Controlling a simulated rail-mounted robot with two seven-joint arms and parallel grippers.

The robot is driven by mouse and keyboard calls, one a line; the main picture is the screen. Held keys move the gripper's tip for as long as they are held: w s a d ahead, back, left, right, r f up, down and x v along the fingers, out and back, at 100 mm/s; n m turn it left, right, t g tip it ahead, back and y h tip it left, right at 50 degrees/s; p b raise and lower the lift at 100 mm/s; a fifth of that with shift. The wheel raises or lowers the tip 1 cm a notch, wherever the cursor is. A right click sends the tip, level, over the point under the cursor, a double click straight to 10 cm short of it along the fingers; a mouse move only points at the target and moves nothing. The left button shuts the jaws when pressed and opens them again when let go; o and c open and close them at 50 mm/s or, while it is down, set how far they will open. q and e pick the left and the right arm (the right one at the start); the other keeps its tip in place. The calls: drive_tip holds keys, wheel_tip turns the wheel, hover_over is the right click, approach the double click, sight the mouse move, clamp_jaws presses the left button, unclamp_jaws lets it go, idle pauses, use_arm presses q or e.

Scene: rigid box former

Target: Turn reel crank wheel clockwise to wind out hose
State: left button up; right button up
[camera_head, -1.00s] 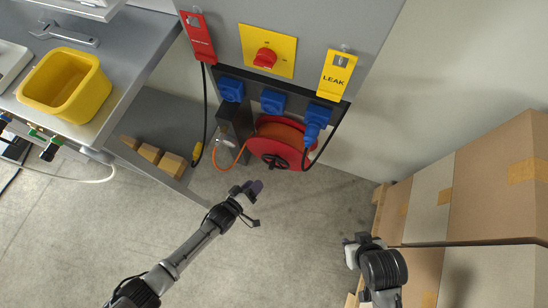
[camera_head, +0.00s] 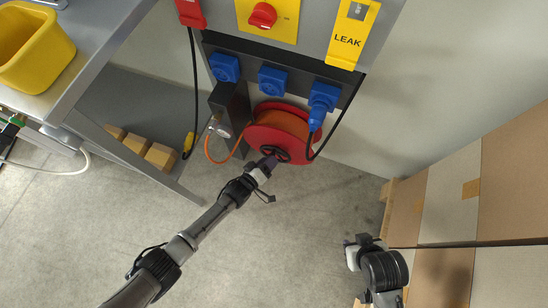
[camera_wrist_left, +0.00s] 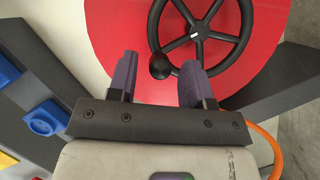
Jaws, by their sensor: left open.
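The red hose reel (camera_head: 304,150) with orange hose (camera_head: 279,122) is mounted low under the grey cabinet in the head view. Its black crank wheel (camera_head: 281,153) is on the front; in the left wrist view the spoked wheel (camera_wrist_left: 240,40) has a round black knob (camera_wrist_left: 160,65) at its lower left. My left gripper (camera_head: 268,164) is at the wheel in the head view. In the left wrist view its purple fingers (camera_wrist_left: 159,80) are open, with the knob showing between them; contact cannot be told. My right gripper (camera_head: 358,252) is away at the lower right, its fingers unclear.
Blue sockets (camera_head: 272,79) and a black cable (camera_head: 337,132) are above and beside the reel. A grey bench (camera_head: 110,50) with a yellow bin (camera_head: 40,55) stands left. Cardboard boxes (camera_head: 445,200) stand right. The floor between is clear.

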use_arm(q)
drive_tip(key=shift+b+x, duration=0.55)
drive_tip(key=shift+x, duration=0.55)
drive_tip(key=shift+w+d+f+b, duration=0.2)
drive_tip(key=shift+w+d+b, duration=0.15)
drive_tip(key=shift+w, duration=0.2)
drive_tip(key=shift+c, duration=0.2)
drive_tip(key=c, duration=0.6)
drive_tip(key=shift+s+d+r, duration=0.1)
clamp_jaws()
